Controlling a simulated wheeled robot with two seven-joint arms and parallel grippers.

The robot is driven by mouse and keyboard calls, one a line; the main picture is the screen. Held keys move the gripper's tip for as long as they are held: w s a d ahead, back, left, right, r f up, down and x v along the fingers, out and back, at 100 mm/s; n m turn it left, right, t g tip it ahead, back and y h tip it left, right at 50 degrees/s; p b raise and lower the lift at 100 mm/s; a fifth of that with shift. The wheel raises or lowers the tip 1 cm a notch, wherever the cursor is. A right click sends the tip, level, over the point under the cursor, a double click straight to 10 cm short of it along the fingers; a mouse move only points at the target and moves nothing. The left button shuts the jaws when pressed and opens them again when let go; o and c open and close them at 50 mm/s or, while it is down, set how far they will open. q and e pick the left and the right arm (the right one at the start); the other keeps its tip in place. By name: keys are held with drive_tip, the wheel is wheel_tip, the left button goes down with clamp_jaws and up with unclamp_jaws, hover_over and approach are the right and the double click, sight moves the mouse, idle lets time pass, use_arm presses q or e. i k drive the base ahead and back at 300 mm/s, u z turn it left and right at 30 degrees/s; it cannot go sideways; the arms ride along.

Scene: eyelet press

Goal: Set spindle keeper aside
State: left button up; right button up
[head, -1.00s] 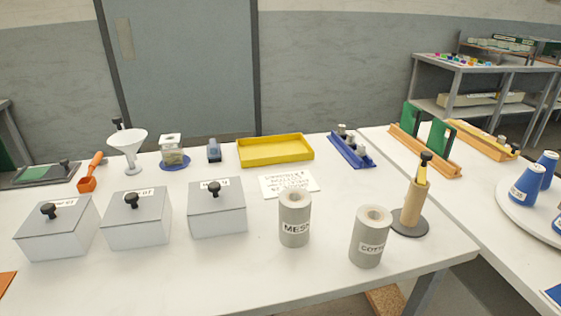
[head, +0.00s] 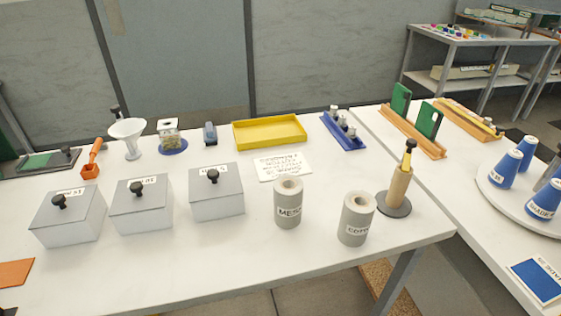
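A tan upright spindle (head: 399,187) stands on a dark round base (head: 393,207) near the right end of the white table. A small yellow piece with a black knob (head: 408,155) sits on its top; it looks like the keeper, slightly tilted with the spindle in this view. Two grey hollow rolls stand to its left: one labelled COTTON (head: 356,220), one labelled MESH (head: 288,204). Neither of my grippers is in view.
Three grey lidded boxes (head: 217,192) stand front left. A yellow tray (head: 269,132), a blue rack (head: 344,131) and a white printed card (head: 283,166) lie behind. Blue cones (head: 505,170) stand on a round plate at right. The front of the table is mostly clear.

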sight(411, 144)
drive_tip(key=u, duration=1.7)
drive_tip(key=k, duration=1.3)
drive_tip(key=z, duration=1.2)
